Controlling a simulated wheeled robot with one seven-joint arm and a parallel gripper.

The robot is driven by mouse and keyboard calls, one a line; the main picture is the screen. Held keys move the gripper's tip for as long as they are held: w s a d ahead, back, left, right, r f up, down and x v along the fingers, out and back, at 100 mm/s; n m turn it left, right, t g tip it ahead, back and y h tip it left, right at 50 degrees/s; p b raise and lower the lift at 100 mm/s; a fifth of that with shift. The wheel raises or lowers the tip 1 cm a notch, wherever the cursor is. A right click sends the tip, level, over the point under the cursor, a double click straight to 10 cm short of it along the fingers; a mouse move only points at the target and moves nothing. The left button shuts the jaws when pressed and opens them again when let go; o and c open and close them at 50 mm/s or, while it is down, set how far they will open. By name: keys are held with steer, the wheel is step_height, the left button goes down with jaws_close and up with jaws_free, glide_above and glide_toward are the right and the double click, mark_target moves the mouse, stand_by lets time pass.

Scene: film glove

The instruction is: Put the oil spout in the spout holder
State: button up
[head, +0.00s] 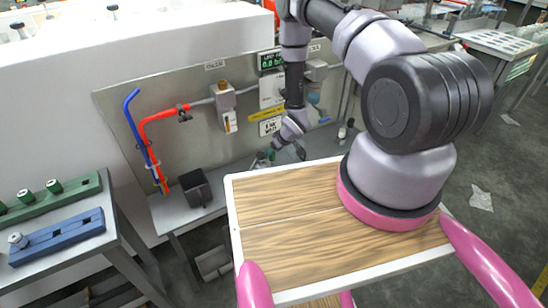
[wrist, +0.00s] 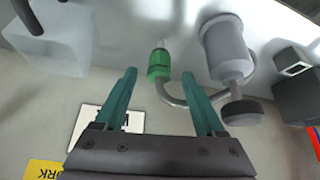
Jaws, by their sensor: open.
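A green ribbed fitting with a bent grey tube (wrist: 159,66), which looks like the oil spout, shows in the wrist view beyond my fingertips. In the head view a small green part (head: 270,154) shows beside my gripper (head: 289,150). My gripper (wrist: 159,73) is open, with its two green fingers apart and nothing seen held. The fitting appears between the fingertips in the picture; I cannot tell the depth gap. A dark open box (head: 195,187) stands on the bench left of the gripper and may be the spout holder; I cannot tell for sure.
A grey cylinder (wrist: 226,48) stands close to the bent tube. A whitish translucent container (wrist: 52,40) is at the wrist view's left. Red pipe (head: 147,128) and a blue pipe (head: 133,115) run on the back panel. Bare bench lies between the dark box and my gripper.

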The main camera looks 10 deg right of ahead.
steer(key=shift+x, duration=2.75)
steer(key=shift+r, duration=0.1)
jaws_close()
